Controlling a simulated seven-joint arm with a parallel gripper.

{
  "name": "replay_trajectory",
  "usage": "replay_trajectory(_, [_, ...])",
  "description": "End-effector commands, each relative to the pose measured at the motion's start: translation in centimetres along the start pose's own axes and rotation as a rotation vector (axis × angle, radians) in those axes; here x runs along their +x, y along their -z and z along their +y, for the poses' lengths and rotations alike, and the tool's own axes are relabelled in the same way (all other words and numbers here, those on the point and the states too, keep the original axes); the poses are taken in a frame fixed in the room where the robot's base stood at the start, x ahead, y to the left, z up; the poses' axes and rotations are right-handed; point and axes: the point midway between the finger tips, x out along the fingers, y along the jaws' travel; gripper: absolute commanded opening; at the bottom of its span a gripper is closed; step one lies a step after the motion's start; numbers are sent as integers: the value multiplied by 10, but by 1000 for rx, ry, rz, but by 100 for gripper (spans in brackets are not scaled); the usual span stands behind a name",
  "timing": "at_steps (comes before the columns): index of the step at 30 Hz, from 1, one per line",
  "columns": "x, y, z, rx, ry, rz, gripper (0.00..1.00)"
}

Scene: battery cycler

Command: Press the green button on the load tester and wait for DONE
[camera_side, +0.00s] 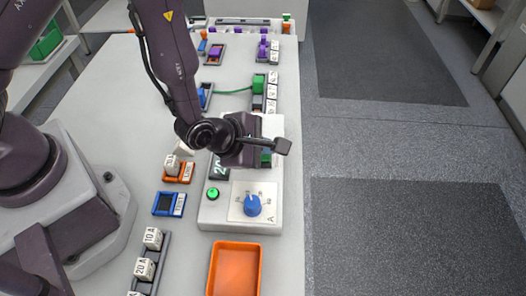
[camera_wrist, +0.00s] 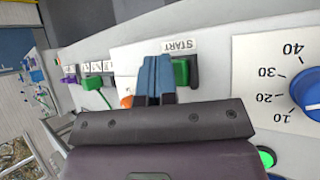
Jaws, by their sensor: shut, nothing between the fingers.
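The load tester (camera_side: 208,217) is a white box on the bench with a blue dial (camera_side: 253,205) and a dark display (camera_side: 219,168), which my gripper partly hides. A green block-like button (camera_side: 266,158) shows beside my gripper. In the wrist view the green button (camera_wrist: 181,72) sits in a dark mount by a START label (camera_wrist: 180,46). My gripper (camera_wrist: 156,78) is shut and empty, its blue fingertips just left of the button. I cannot tell whether they touch it. In the side view my gripper hand (camera_side: 241,152) is low over the tester and its fingertips are hidden.
A round green lamp or button (camera_side: 212,193) is on the tester's front left. An orange tray (camera_side: 235,268) stands in front. A rack of labelled cells (camera_side: 147,262), a blue holder (camera_side: 169,204) and an orange holder (camera_side: 178,173) are to the left. More holders line the bench behind.

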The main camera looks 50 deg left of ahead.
Motion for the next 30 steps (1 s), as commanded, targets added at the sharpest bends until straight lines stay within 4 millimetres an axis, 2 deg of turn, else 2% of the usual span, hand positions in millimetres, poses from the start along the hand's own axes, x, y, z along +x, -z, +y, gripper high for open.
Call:
replay_trajectory(7, [-10, -6, 7, -1, 0, 0, 0])
replay_trajectory(18, [-12, -8, 8, 0, 0, 0, 0])
replay_trajectory(30, [-38, -28, 28, 0, -2, -2, 0])
